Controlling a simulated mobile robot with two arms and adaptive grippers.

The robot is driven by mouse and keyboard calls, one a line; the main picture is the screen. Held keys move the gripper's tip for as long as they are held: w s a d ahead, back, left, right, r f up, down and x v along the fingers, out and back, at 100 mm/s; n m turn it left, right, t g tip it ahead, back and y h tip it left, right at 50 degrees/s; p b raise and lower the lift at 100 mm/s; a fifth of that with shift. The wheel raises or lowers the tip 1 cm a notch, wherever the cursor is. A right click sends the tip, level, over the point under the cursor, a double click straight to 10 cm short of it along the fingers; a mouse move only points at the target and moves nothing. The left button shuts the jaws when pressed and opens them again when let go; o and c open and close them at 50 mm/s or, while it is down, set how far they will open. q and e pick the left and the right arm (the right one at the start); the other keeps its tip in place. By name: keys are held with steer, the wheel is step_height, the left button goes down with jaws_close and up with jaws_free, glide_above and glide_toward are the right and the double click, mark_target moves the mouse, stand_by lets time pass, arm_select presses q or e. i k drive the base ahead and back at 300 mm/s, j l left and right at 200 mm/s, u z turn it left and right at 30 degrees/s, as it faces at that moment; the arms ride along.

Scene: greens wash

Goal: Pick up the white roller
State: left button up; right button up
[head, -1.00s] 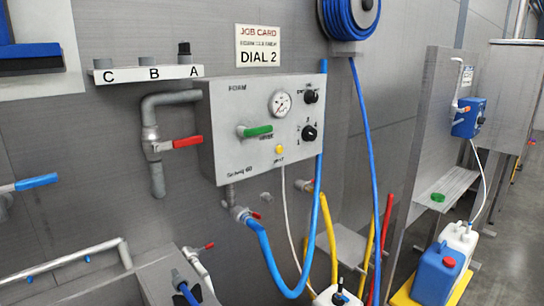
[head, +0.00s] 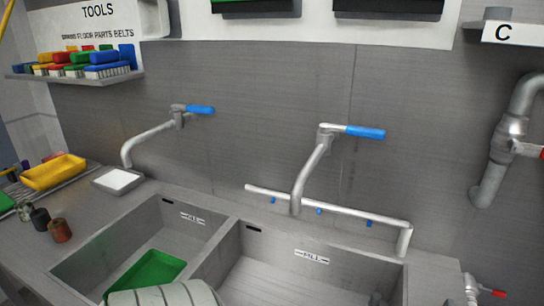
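I cannot clearly pick out a white roller in the head view. A pale, ribbed, rounded thing (head: 165,296) is cut off by the bottom edge, in front of the green tray (head: 152,270) in the left basin. I cannot tell whether it is a roller or part of my own body. Several small upright cylinders stand on the counter at the left: a brown one (head: 60,231), a dark one (head: 40,218) and a pale greyish one (head: 25,211). Neither gripper is in view.
Two sink basins (head: 325,282) fill the front, with blue-handled taps (head: 310,170) above and a pale rail (head: 340,209) behind. A shallow tray with a white inside (head: 117,180) and a yellow tray (head: 54,172) stand left. Coloured brushes (head: 85,60) line a wall shelf.

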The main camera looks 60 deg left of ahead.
mark_target(23, 209)
steer(key=k+u, duration=0.3)
steer(key=k, duration=0.2)
steer(key=u, duration=2.95)
